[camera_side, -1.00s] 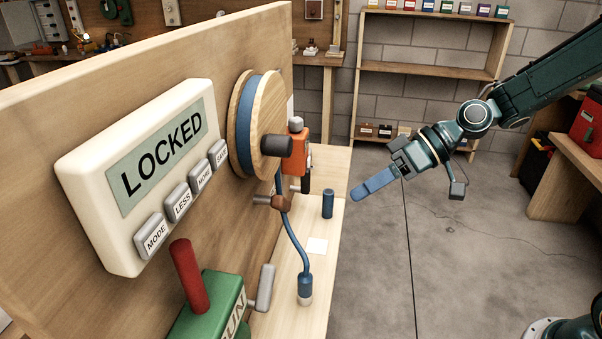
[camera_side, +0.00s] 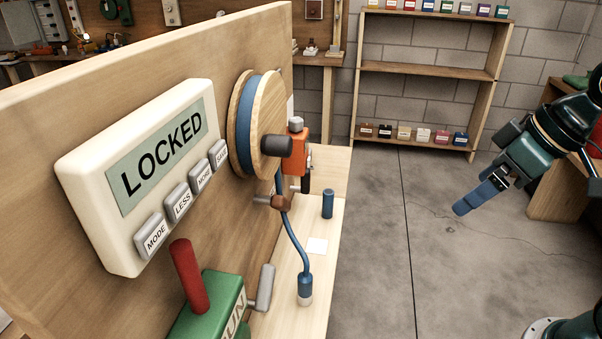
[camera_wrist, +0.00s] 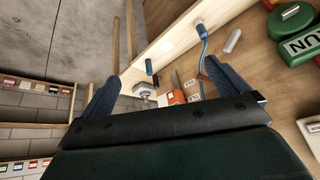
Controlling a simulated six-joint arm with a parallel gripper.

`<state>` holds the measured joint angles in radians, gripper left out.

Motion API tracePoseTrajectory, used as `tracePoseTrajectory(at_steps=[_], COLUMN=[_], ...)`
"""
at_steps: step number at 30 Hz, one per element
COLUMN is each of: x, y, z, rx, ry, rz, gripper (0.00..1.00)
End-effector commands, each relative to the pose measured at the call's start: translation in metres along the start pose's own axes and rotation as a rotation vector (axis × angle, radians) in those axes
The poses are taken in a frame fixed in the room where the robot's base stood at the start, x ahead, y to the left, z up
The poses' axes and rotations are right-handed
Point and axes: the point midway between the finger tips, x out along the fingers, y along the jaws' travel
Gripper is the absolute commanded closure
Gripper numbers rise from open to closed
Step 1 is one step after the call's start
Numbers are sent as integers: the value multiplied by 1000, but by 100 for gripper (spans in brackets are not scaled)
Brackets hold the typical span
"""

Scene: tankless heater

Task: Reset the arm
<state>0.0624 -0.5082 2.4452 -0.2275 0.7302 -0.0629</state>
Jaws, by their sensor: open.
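My gripper (camera_side: 482,194) hangs over the bare floor at the right of the side view, well away from the board and the bench. In the wrist view its two blue fingers (camera_wrist: 165,95) stand wide apart with nothing between them. The wooden board (camera_side: 150,62) carries a white control panel (camera_side: 92,192) whose screen reads "LOCKED". Below the screen are buttons marked MODE, LESS and MORE, plus one more. A wooden reel (camera_side: 268,120) with a blue band, an orange part (camera_side: 295,155) and a green box with a red lever (camera_side: 188,275) are also on the board side.
A narrow wooden bench (camera_side: 325,235) holds a blue cylinder (camera_side: 328,204) and a blue hose (camera_side: 292,235) ending in a blue and white fitting. A shelf (camera_side: 425,75) with small coloured boxes stands at the back wall. The floor (camera_side: 385,270) between bench and arm is clear.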

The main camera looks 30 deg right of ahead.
Motion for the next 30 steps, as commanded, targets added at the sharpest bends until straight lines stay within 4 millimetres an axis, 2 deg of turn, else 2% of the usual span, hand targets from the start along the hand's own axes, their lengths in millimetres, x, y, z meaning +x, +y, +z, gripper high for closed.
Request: tracePoseTrajectory(at_steps=[6,12,30], x=[-27,-39,-41], y=[11,18,19], z=[31,49,52], rx=[89,147,158], ry=[8,10,10], rz=[94,135,142], gripper=[1,1,1])
